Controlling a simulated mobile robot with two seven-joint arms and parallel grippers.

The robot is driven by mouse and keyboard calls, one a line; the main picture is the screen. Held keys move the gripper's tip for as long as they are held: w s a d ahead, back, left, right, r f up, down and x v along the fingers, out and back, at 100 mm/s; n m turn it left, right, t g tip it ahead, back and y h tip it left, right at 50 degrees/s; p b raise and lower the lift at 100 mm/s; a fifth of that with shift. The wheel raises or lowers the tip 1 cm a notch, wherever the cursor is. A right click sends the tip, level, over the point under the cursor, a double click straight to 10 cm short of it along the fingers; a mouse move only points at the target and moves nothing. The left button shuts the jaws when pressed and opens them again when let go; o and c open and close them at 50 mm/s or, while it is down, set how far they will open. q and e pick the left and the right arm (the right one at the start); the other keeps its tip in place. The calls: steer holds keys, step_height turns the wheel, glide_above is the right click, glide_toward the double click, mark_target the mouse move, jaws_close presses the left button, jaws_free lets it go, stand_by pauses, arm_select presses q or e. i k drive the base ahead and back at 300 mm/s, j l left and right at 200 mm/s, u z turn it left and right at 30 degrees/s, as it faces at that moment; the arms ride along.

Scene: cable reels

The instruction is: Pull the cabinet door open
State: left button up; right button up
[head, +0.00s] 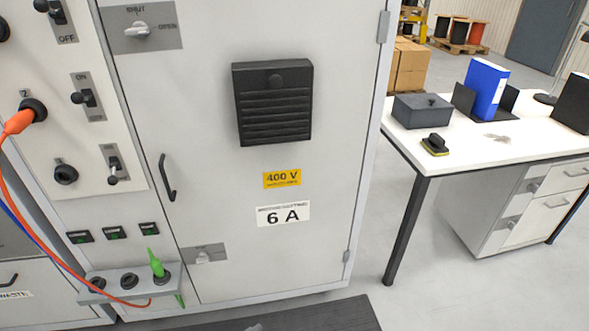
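The cabinet door (225,190) is a tall light-grey panel that looks closed, flush with its frame. A black bar handle (168,178) is on its left side, and hinges (383,27) are on its right edge. A white turn latch (140,30) at the top left sits on a grey plate marked with OPEN to its right; the lever lies roughly sideways. A second, smaller latch (203,256) is at the lower left; its setting is too small to tell. The door carries a black louvred box (272,103), a yellow 400 V label and a 6 A label. Neither gripper is in view.
Left of the door is a panel with switches (88,98) and an orange plug (18,122) with a hanging cable. A socket shelf (110,284) with a green plug juts out at lower left. A dark mat (330,316) lies in front. A white desk (470,150) stands right, across open floor.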

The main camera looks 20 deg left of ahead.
mark_target(268, 219)
steer(key=i+u, duration=0.1)
steer(key=u, duration=0.8)
